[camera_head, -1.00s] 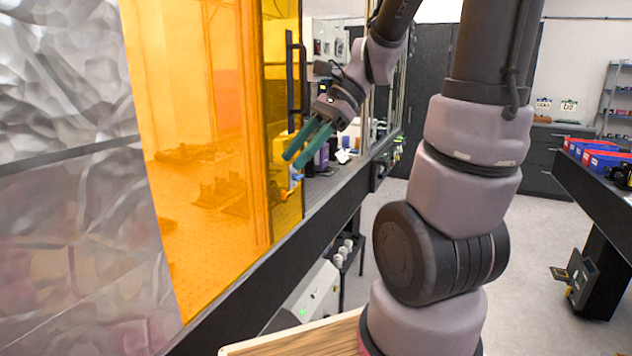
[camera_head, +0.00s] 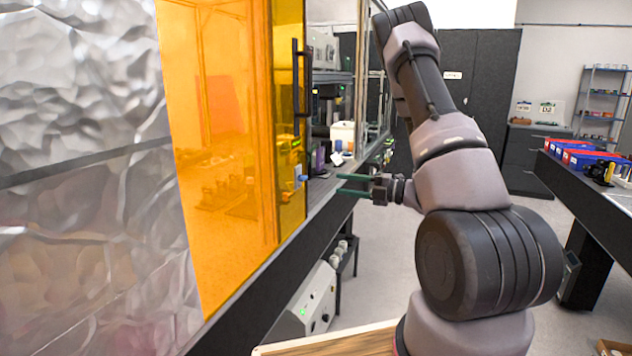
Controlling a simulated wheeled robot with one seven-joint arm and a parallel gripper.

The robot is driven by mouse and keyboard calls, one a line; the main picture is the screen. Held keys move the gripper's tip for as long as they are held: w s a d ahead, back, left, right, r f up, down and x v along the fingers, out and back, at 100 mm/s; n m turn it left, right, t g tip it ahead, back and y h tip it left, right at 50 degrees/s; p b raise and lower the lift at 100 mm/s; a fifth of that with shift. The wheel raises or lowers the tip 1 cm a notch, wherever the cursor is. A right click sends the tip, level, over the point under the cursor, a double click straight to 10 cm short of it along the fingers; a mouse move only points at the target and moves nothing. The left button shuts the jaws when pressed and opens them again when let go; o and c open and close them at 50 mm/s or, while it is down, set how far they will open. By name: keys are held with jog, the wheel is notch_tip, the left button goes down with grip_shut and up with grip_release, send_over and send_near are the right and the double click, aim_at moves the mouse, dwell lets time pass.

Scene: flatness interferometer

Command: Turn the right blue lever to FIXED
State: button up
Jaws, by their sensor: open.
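A small blue lever (camera_head: 303,179) sticks out beside a pale plate (camera_head: 297,171) at the right edge of the orange panel. It is the only blue lever I can make out, and its setting and any FIXED label are too small to read. My gripper (camera_head: 340,184) is to the right of the lever. Its two green fingers point left toward the lever, one above the other, with a gap between them. The gripper is open and empty, and its tips look apart from the lever.
The orange panel (camera_head: 225,130) has a black vertical handle (camera_head: 296,80) above the lever. A dark bench edge (camera_head: 270,270) runs below it. A grey box (camera_head: 312,305) stands low under the bench. A dark table (camera_head: 590,195) with red and blue bins is at right, with open floor between.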

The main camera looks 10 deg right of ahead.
aim_at(306, 178)
jog(key=x, duration=1)
jog(key=shift+w+a, duration=0.15)
jog(key=shift+a, duration=0.15)
grip_shut()
